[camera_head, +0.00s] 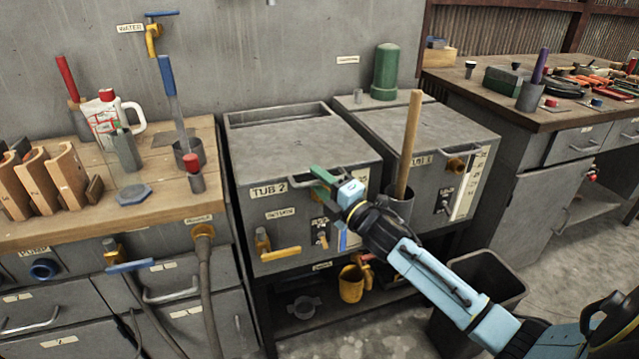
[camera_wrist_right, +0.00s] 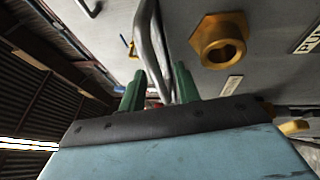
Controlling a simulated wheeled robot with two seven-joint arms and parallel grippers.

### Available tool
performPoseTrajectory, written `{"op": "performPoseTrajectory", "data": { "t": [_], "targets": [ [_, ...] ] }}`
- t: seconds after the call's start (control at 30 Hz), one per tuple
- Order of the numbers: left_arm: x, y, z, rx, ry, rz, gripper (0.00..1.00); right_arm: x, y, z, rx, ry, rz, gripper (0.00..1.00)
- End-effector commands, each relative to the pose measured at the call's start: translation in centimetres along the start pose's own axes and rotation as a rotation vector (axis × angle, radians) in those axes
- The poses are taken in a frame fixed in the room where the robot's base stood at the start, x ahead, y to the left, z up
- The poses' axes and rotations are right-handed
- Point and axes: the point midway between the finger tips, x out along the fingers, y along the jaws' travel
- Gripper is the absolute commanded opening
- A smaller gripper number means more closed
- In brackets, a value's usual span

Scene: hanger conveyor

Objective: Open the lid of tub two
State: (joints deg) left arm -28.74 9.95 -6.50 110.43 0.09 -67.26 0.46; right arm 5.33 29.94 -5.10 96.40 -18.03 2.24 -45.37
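Tub two (camera_head: 268,210) is a grey metal box labelled "TUB 2", left of the second tub. Its flat grey lid (camera_head: 295,145) lies closed, with a bar handle at the front edge. My right gripper (camera_head: 322,180) reaches in from the right to this handle, and its green fingers overlap it. In the right wrist view the green fingers (camera_wrist_right: 158,88) stand apart, open, with the grey metal handle (camera_wrist_right: 150,50) passing between them. A firm grip on the bar does not show. My left gripper is not in view.
A second tub (camera_head: 430,140) stands close on the right, with a wooden-handled tool (camera_head: 408,140) in a grey holder before it. A brass valve with a yellow lever (camera_head: 280,253) sticks out of tub two's front. A dark bin (camera_head: 485,280) stands beneath my right arm.

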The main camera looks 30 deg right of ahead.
Motion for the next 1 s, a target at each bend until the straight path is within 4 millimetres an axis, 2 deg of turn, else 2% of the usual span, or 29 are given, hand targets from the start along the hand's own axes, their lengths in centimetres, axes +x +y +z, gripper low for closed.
{"op": "performPoseTrajectory", "data": {
  "t": [0.3, 0.57, 1.0],
  "targets": [
    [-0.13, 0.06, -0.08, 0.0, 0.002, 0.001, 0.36, 0.22, 0.01, 0.04, 0.0, -0.001, -0.001, 0.33],
    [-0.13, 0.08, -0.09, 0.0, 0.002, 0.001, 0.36, 0.2, 0.0, 0.03, 0.0, -0.001, 0.0, 0.0],
    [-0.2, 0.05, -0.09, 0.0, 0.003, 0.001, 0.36, 0.22, 0.16, 0.04, 0.001, 0.0, -0.003, 0.0]
  ]
}}
